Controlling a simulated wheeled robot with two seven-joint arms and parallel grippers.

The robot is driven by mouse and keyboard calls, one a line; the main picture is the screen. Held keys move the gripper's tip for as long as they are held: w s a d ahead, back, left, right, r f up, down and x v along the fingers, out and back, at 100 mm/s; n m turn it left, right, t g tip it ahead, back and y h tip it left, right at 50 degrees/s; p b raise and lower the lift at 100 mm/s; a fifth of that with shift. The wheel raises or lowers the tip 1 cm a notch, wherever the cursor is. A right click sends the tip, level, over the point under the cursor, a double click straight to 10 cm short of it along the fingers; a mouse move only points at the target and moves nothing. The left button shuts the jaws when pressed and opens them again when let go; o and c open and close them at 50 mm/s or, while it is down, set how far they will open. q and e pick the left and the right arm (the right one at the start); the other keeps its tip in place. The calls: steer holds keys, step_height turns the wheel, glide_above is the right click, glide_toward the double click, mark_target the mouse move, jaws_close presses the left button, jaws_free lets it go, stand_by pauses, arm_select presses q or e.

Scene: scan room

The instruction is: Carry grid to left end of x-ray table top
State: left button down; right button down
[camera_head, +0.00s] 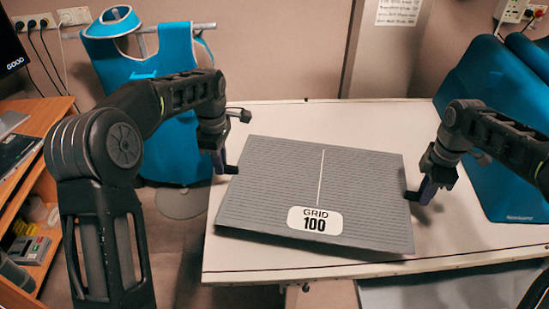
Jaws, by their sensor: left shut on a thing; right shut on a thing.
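The grid (270,185) is a flat grey rectangular plate with fine lines, a white centre stripe and a label reading "GRID 100". It is over the left part of the white x-ray table top (460,240) and looks slightly turned. My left gripper (227,167) is shut on the grid's left edge near its far corner. My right gripper (415,195) is shut on the grid's right edge. I cannot tell whether the grid touches the table top or is held just above it.
Blue lead aprons hang on a rack (165,100) behind the table's left end. Large blue cushions (485,130) stand on the right. A wooden desk (40,190) with a monitor is at the far left. The table top is bare behind and right of the grid.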

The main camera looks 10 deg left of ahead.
mark_target(224, 187)
arm_select(q)
steer(key=shift+w+a, duration=0.2)
arm_select(e)
steer(key=shift+w+a, duration=0.1)
steer(key=shift+a, duration=0.05)
arm_select(q)
steer(key=shift+r, duration=0.1)
steer(key=shift+f+b, duration=0.65)
steer(key=shift+f, duration=0.05)
arm_select(e)
steer(key=shift+f, duration=0.65)
arm_select(q)
steer(key=shift+f, duration=0.1)
